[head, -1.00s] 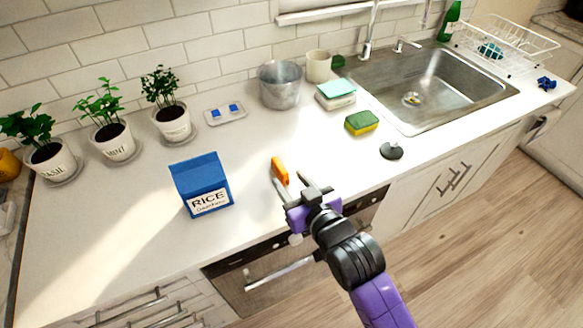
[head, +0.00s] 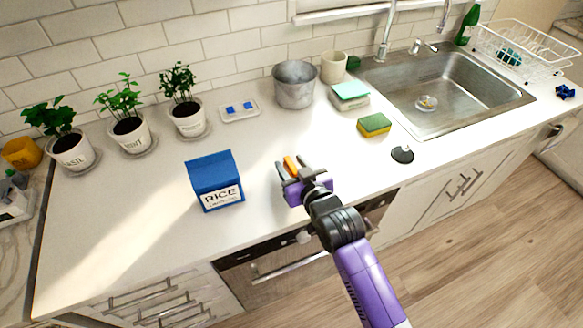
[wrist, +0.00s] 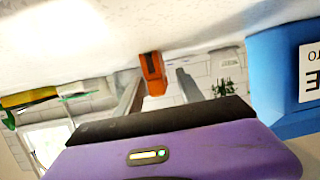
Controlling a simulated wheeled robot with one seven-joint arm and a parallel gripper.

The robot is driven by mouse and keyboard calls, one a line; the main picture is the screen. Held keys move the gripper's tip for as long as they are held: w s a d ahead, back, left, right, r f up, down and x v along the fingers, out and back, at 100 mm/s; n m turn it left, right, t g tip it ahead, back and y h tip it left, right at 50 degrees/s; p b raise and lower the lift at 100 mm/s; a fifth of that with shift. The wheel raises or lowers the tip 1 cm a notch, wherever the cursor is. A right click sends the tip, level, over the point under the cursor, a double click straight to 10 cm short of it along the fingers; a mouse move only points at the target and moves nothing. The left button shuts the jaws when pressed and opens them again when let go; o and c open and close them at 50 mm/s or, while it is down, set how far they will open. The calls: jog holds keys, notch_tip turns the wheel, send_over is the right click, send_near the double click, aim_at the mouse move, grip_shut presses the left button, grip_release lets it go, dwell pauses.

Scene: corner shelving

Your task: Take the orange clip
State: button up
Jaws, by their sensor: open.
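The orange clip (head: 290,165) lies on the white counter, to the right of the rice box. My gripper (head: 292,167) is low over the counter with its two fingers apart, and its near parts cover some of the clip in the head view. In the wrist view, the orange clip (wrist: 153,73) shows between the two grey fingers, near their tips. The fingers do not appear to press on it; whether one touches it I cannot tell.
The blue rice box (head: 215,181) stands just left of my gripper, and its side (wrist: 283,75) shows at the wrist view's right. A sponge (head: 374,125) and a black round stopper (head: 402,154) lie to the right. A metal pot (head: 295,84) stands behind.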

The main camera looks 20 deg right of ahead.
grip_shut()
